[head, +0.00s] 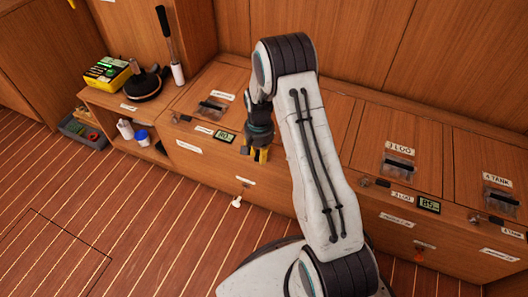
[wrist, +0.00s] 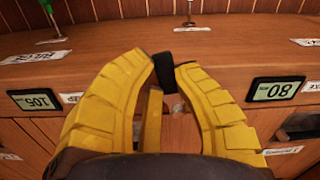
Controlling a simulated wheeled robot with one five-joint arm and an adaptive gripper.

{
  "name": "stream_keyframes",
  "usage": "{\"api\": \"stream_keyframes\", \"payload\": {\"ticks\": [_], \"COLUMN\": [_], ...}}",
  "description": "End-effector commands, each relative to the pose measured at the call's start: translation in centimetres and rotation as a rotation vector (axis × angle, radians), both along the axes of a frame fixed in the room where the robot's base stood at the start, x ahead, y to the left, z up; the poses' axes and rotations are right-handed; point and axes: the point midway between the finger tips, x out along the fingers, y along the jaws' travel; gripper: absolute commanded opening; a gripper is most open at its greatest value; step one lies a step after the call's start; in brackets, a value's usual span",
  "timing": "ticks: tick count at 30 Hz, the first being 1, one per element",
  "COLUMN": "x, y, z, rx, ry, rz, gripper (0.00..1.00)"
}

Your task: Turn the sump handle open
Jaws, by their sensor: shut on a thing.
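My gripper (head: 256,153) has its yellow fingers down at the front part of the wooden locker top, right of a small digital display. In the wrist view my gripper (wrist: 165,62) is shut on a small dark handle (wrist: 165,75), which shows between the two fingertips. A narrow yellow bar stands just below it, between the fingers. The handle is hidden in the head view by the gripper and arm. I cannot read a sump label, and the handle's turn angle is not clear.
The display (head: 225,136) stands close left of my gripper. Lidded lockers with clear-covered handles (head: 398,167) line the bench at right. A yellow box (head: 107,73) and a dark coil (head: 144,86) stand at the left. The planked floor (head: 130,200) in front is clear.

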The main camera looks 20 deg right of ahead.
Motion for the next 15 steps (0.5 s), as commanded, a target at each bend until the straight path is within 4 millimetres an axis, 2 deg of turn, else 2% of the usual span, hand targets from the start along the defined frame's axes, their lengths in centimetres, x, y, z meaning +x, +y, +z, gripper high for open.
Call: {"api": "stream_keyframes", "payload": {"ticks": [6, 15], "x": [0.04, 0.35], "y": [0.72, 1.06], "z": [-0.42, -0.45], "rx": [0.000, 0.000], "ry": [0.011, 0.010], "rz": [-0.122, -0.210], "gripper": [0.00, 0.00]}}
